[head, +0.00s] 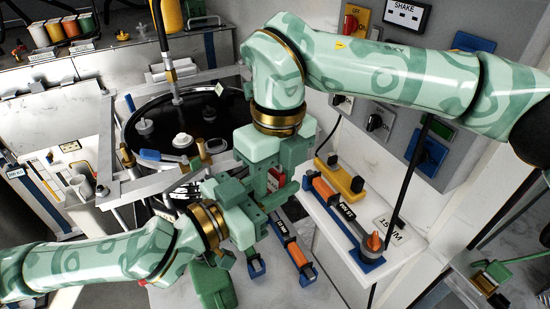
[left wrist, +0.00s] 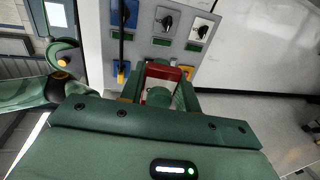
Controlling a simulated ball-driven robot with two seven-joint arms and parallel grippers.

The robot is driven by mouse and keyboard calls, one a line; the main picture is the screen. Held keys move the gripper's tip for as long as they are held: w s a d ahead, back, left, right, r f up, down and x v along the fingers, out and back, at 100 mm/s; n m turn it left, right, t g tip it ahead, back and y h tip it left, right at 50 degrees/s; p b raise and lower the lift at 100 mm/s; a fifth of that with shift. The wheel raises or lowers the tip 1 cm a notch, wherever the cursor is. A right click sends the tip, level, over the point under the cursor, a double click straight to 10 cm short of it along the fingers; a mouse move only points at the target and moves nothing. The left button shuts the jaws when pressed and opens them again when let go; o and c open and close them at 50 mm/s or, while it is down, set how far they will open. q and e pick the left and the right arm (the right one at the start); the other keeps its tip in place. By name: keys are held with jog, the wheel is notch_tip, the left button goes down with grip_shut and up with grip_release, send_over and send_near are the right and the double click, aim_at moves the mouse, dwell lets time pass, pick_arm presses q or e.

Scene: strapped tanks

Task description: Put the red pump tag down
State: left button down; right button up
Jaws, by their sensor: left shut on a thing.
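The red pump tag (left wrist: 158,72) shows in the left wrist view as a red frame between the green fingers of my left gripper (left wrist: 162,92). In the head view, a small red part (head: 275,178) shows beside the fingers of my left gripper (head: 272,192), which is shut on it above the bench area. My right gripper (head: 284,160) hangs just above and behind the left one, close to it. Its fingertips are largely hidden, so I cannot tell their opening.
A white shelf (head: 330,225) on the right holds a yellow block (head: 340,178) and an orange-and-black tool in a blue holder (head: 368,256). A round black tank (head: 150,112) stands left. A grey switch panel (head: 400,120) is behind.

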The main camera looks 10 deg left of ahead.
jog(key=shift+f, duration=0.15)
grip_shut()
pick_arm(q)
jog(key=c, duration=0.9)
grip_release()
jog(key=shift+c, duration=0.2)
